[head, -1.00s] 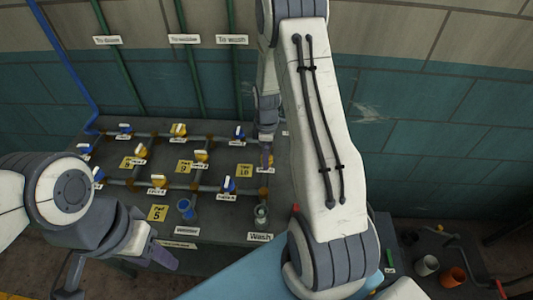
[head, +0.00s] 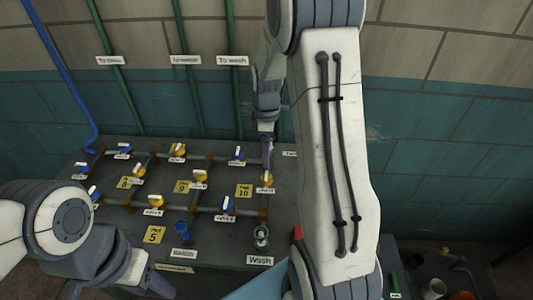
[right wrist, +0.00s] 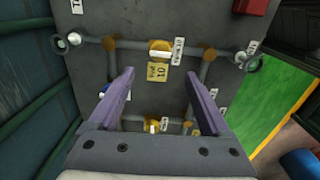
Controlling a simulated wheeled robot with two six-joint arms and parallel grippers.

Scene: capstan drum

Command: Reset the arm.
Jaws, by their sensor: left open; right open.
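My right arm (head: 338,150) spans the head view from the top to the bottom, right of the middle. My right gripper (head: 267,158) is open over the right part of the pipe panel. In the right wrist view its two purple fingers (right wrist: 160,88) are spread with nothing between them. A yellow valve (right wrist: 160,50) with a white handle lies beyond the fingertips, apart from them as far as I can tell. My left gripper (head: 158,284) is low at the left in the head view, in front of the panel's near edge, open. Its fingers are only partly visible.
The grey panel (head: 215,238) carries pipes, blue and yellow valves, and yellow number tags. A tiled wall (head: 440,150) is behind. Cups (head: 434,288) stand at the lower right.

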